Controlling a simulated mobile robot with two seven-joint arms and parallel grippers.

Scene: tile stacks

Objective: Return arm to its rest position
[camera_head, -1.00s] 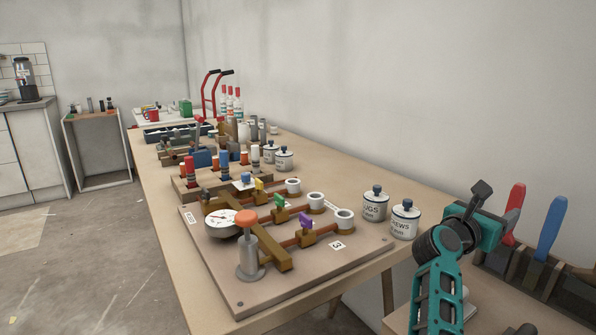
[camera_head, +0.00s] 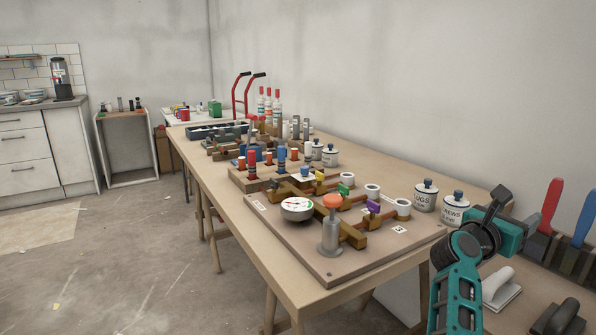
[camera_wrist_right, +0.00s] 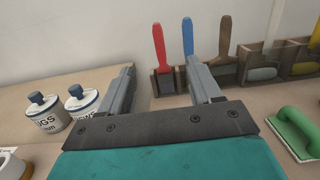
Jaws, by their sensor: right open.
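My right arm, teal and black, comes in at the lower right of the head view. It is folded, with its gripper (camera_head: 500,200) raised beside the right end of the long table (camera_head: 290,285). In the right wrist view the two grey fingers of this gripper (camera_wrist_right: 162,78) stand wide apart with nothing held between them. They point towards a wooden rack (camera_wrist_right: 165,85) with a red-handled tool (camera_wrist_right: 159,48) and a blue-handled tool (camera_wrist_right: 188,38), which stand beyond the fingers. My left gripper is not in view.
Two white lidded jars (camera_head: 426,195) (camera_head: 455,210) stand on the table near the right arm. A board (camera_head: 350,262) with a gauge (camera_head: 297,208) and an orange-topped post (camera_head: 331,230) lies left of them. A green-handled trowel or float (camera_wrist_right: 295,130) lies at right in the wrist view. The floor at left is open.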

